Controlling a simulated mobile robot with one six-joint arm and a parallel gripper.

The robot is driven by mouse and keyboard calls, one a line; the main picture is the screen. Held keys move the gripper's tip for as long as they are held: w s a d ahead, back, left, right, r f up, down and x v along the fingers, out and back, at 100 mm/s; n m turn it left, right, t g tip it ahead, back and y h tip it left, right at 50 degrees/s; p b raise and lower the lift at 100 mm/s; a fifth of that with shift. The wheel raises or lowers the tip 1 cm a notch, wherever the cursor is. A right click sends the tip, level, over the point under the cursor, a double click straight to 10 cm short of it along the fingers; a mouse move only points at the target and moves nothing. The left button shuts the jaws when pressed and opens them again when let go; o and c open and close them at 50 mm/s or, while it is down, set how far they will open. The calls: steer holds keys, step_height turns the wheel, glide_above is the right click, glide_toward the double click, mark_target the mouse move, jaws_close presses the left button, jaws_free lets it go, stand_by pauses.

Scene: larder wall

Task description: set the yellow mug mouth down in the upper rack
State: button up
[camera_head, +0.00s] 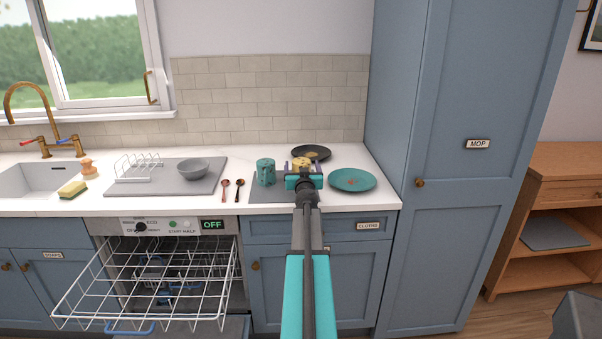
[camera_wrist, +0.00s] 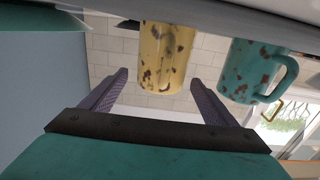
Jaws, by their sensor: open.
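The yellow mug (camera_head: 301,163), speckled brown, stands on the counter, largely hidden behind my gripper (camera_head: 303,177) in the head view. In the wrist view, which is upside down, the yellow mug (camera_wrist: 166,55) appears between and beyond the fingertips of my gripper (camera_wrist: 158,80). The fingers are open, with a gap on either side of the mug. The upper rack (camera_head: 195,319) is a white wire rack pulled out of the open dishwasher, left of my arm. Its wires look empty.
A teal speckled mug (camera_head: 265,172) stands close left of the yellow one. A teal plate (camera_head: 352,180) lies to the right and a dark pan or plate (camera_head: 311,152) behind. Two spoons (camera_head: 232,190), a grey bowl (camera_head: 193,168) and a dish stand (camera_head: 138,166) are farther left.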

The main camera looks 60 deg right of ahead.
stand_by(0.3)
steer(key=c, duration=1.4)
steer(key=shift+r, duration=0.2)
step_height(320, 180, up, 4)
steer(key=p, duration=0.4)
steer(key=shift+f, duration=0.2)
steer(key=p+v, duration=0.2)
steer(key=v, duration=0.3)
steer(key=p+v, duration=0.2)
steer(key=v, duration=0.3)
steer(key=s+d+r+p+v, duration=0.1)
steer(key=p+v, duration=0.1)
steer(key=v, duration=0.3)
steer(key=shift+s+a+r, duration=0.1)
steer(key=shift+s+a, duration=0.25)
steer(key=shift+s, duration=0.1)
